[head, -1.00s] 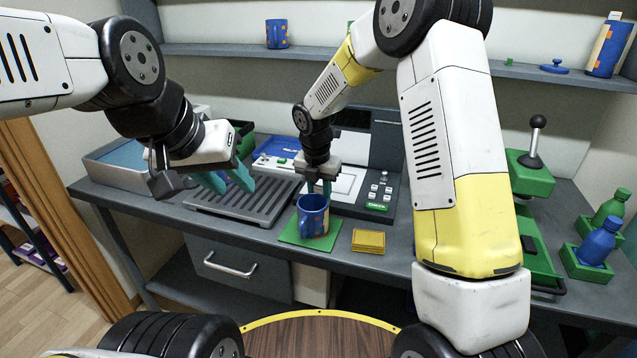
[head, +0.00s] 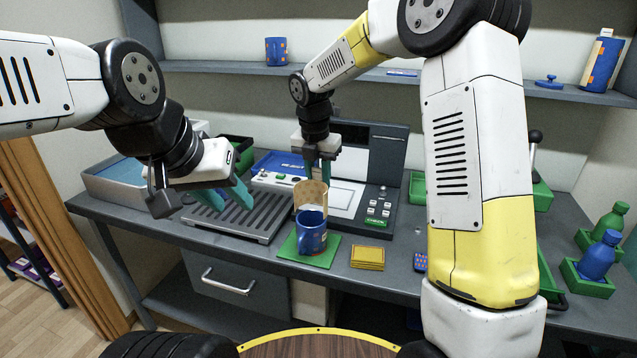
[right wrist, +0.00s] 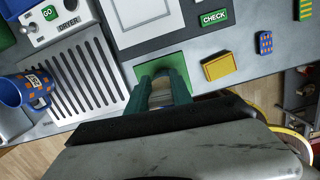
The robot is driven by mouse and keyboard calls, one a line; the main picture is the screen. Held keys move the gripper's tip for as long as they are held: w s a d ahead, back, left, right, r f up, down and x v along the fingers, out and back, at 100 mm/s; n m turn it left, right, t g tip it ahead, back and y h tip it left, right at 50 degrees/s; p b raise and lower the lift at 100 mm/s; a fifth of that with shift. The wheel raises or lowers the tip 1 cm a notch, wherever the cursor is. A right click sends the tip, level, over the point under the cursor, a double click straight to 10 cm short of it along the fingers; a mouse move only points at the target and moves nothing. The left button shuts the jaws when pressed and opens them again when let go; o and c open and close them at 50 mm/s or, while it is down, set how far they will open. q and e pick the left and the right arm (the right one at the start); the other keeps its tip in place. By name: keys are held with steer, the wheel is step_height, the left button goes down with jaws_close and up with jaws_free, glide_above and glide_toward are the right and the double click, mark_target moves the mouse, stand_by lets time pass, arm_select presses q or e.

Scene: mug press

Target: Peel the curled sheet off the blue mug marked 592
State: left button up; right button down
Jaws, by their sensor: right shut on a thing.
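The blue mug (head: 309,238) stands upright on a green mat (head: 289,247) at the counter's front, handle toward me. I cannot read its number. A tan curled sheet (head: 308,195) stands above its rim in the head view. I cannot tell whether the sheet's lower edge is clear of the rim. My right gripper (head: 319,176) is shut on the sheet's top. In the right wrist view its fingers (right wrist: 162,82) cover the mug, with the sheet (right wrist: 161,98) between them. My left gripper (head: 228,197) is open and empty, over the grey rack, left of the mug.
A second blue mug (right wrist: 22,92) with orange squares shows beside the rack (right wrist: 85,75) in the right wrist view. A yellow block (head: 367,258) lies right of the mat. The check panel (head: 379,212) stands behind. Bottles (head: 597,254) stand at far right.

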steer(key=shift+r, duration=2.2)
